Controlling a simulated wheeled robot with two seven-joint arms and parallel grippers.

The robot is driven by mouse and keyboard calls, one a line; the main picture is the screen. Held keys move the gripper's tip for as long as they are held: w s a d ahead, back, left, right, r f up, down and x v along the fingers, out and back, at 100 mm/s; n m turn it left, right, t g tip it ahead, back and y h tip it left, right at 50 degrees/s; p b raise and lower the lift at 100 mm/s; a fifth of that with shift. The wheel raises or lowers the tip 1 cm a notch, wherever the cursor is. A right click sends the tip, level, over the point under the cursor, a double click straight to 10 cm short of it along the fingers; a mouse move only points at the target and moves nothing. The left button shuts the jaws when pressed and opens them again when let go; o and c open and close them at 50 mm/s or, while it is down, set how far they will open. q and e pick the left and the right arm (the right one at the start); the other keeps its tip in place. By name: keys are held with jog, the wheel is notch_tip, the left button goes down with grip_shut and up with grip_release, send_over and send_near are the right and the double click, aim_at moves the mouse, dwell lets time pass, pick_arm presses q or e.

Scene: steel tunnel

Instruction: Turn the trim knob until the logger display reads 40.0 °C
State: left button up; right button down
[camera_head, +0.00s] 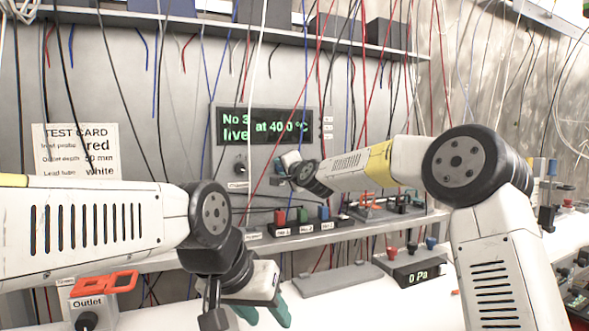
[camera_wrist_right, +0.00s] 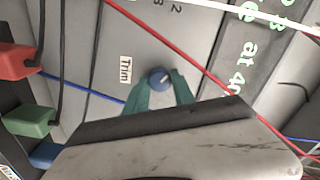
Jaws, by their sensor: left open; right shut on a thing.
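The logger display (camera_head: 262,126) on the back wall shows green text, "No 3 live at 40.0 °C". Part of it shows tilted in the right wrist view (camera_wrist_right: 247,50). In the head view my right gripper (camera_head: 283,166) is just below the display's right part and hides the knob. My left gripper (camera_head: 262,312) is open and empty, low at the bottom centre.
A test card (camera_head: 76,150) hangs at left. A shelf (camera_head: 345,228) with red, green and blue blocks runs below the display. An outlet box (camera_head: 90,305) with a red handle stands at lower left. Loose wires hang across the wall.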

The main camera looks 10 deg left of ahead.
jog(key=shift+f+n, duration=0.1)
jog(key=shift+n, duration=0.3)
jog(key=c, duration=1.1)
grip_release()
jog(key=shift+o, duration=0.2)
jog(key=shift+s+d, duration=0.1)
jog(key=v, duration=0.7)
jog(key=shift+s, duration=0.25)
jog(key=shift+d, duration=0.15)
